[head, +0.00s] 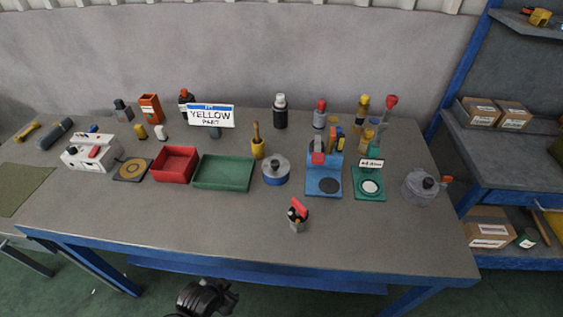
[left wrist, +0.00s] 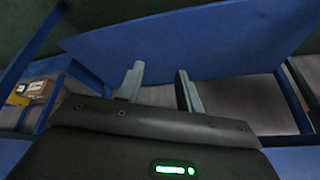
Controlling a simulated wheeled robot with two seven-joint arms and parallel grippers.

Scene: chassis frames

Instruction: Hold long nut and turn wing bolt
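A small grey upright piece (head: 298,225) stands near the front middle of the table, with a red winged part (head: 298,209) on top; these look like the long nut and wing bolt, but they are too small to be sure. My left gripper (head: 205,298) shows as a dark shape at the bottom of the head view, below the table's front edge and well away from them. In the left wrist view its two grey fingers (left wrist: 160,68) stand apart with nothing between them. My right gripper is not in view.
The grey table (head: 200,217) has clear room along its front. A blue-framed shelf (head: 500,185) is at right.

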